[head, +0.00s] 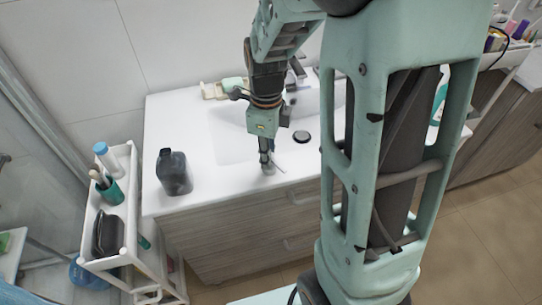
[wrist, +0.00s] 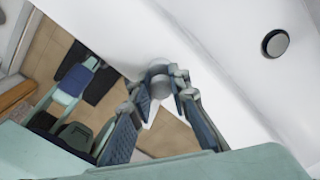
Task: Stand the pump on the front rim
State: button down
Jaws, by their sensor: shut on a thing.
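My gripper (head: 267,158) is over the front part of the white washbasin, fingers pointing down. In the wrist view its fingertips (wrist: 160,86) are closed around a small pale grey round thing, which I take to be the pump (wrist: 158,69). In the head view only the pump's lower end (head: 268,170) shows below the fingers; the rest is hidden. The front rim (head: 228,185) is the flat white strip between the bowl and the wooden cabinet front. The pump is over or on this rim, and I cannot tell whether it touches it.
A dark bottle (head: 173,173) stands on the washbasin's left part. The bowl, with its round dark drain (head: 301,137), lies behind the gripper. A white cart (head: 130,225) with bottles and brushes stands at the left. The rim between bottle and gripper is clear.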

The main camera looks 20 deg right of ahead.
jog(key=shift+r, duration=0.1)
jog(key=c, duration=1.8)
grip_release()
jog(key=shift+f, duration=0.2)
notch_tip(320, 180, up, 12)
jog(key=shift+r+p, duration=0.2)
jog(key=shift+p, duration=0.25)
jog(key=shift+a, duration=0.1)
